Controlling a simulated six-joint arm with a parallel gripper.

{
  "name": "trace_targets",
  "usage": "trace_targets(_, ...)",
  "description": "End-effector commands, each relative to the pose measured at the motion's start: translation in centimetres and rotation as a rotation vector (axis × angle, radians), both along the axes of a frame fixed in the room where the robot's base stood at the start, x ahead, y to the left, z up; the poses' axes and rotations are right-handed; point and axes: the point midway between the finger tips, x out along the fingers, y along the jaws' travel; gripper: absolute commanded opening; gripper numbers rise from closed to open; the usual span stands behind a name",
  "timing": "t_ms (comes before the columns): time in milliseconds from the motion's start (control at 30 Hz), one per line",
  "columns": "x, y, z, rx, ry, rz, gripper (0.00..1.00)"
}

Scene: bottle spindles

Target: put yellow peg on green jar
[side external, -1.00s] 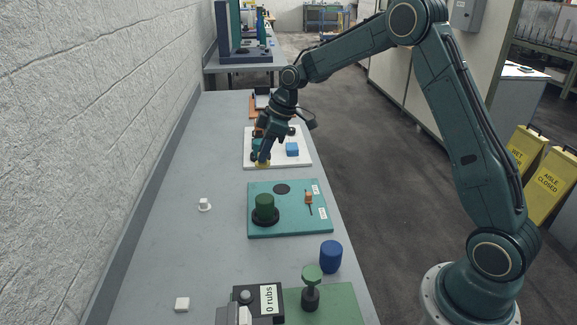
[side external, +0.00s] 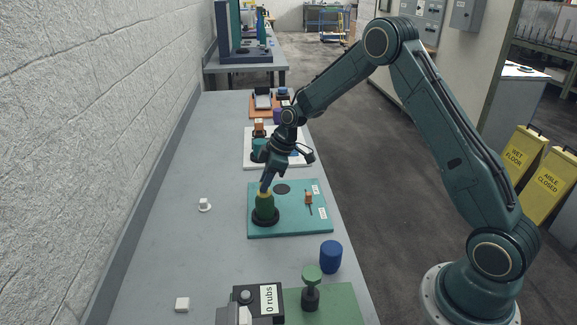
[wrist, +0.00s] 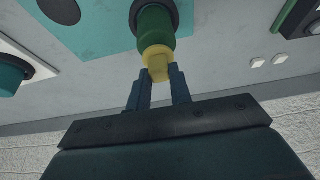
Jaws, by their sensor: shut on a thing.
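The green jar (side external: 265,208) stands upright in a black ring on the teal board; it also shows in the wrist view (wrist: 155,24). The yellow peg (wrist: 157,58) is between the fingertips of my gripper (wrist: 158,76), which is shut on it. In the side view the peg (side external: 265,193) shows as a small yellow patch at the top of the jar, just under my gripper (side external: 266,187). The peg lines up with the jar top in both views. I cannot tell whether it is touching or just above it.
The teal board (side external: 290,225) also bears a dark disc (side external: 282,188) and an orange piece (side external: 308,198). A blue jar (side external: 331,256) stands to its front right. A white board (side external: 249,161) lies behind. The grey table is clear to the left, apart from small white pieces (side external: 204,204).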

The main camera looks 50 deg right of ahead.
Motion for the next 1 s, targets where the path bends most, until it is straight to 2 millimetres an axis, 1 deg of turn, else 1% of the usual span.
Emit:
trace_targets(33, -0.1, 0.0, -0.6, 0.001, 0.003, 0.001, 0.00)
trace_targets(133, 0.0, 0.0, -1.3, 0.000, 0.000, 0.001, 0.00)
trace_targets(600, 0.0, 0.0, -1.7, -0.001, 0.001, 0.000, 0.00)
trace_targets(633, 0.0, 0.0, -1.7, -0.001, 0.001, 0.000, 0.25)
trace_targets(700, 0.0, 0.0, -1.7, -0.001, 0.000, 0.001, 0.38)
trace_targets(733, 0.0, 0.0, -1.7, -0.001, 0.000, 0.001, 0.42)
trace_targets(1000, 0.0, 0.0, -1.7, 0.000, 0.000, 0.001, 0.42)
